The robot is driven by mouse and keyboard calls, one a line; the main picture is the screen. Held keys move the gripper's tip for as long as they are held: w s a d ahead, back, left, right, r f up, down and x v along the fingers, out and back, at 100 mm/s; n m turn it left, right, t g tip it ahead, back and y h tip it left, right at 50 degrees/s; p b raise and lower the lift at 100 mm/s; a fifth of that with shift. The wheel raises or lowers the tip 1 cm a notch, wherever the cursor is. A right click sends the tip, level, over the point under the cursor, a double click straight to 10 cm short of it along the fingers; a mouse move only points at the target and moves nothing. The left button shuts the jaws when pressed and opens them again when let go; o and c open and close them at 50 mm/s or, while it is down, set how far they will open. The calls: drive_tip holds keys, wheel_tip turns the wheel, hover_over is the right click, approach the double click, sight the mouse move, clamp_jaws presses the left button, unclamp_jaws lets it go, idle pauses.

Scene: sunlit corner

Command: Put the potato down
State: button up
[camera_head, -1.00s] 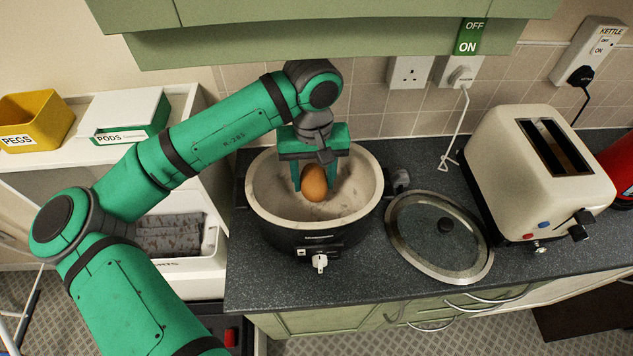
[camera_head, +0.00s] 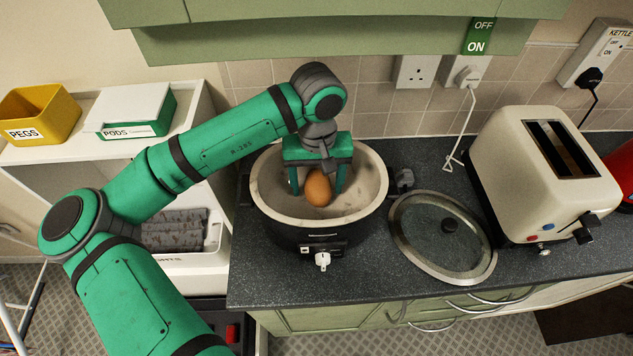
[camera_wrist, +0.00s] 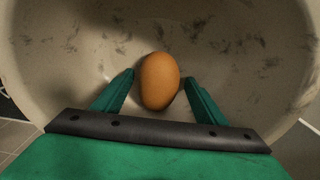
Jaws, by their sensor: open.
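The potato (camera_head: 318,188) is a smooth orange-brown oval inside the slow cooker (camera_head: 264,205), a black pot with a pale, smudged inner bowl. My gripper (camera_head: 318,185) reaches down into the bowl with its green fingers on either side of the potato. In the wrist view the potato (camera_wrist: 159,81) lies between the fingertips (camera_wrist: 158,82), with a gap showing at the right finger and a very narrow one at the left. The fingers are open. The head view does not show clearly whether the potato touches the bowl's floor.
A glass lid (camera_head: 443,250) lies flat on the dark worktop right of the cooker. A cream toaster (camera_head: 545,185) stands beyond it. A white shelf unit at left holds a yellow pegs box (camera_head: 40,113) and a pods box (camera_head: 130,110). A green cupboard overhangs the arm.

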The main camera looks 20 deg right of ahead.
sight(317, 182)
wheel_tip(317, 182, up, 7)
drive_tip(key=shift+s+d+r, duration=0.1)
drive_tip(key=shift+s, duration=0.05)
drive_tip(key=shift+r, duration=0.3)
drive_tip(key=shift+w, duration=0.25)
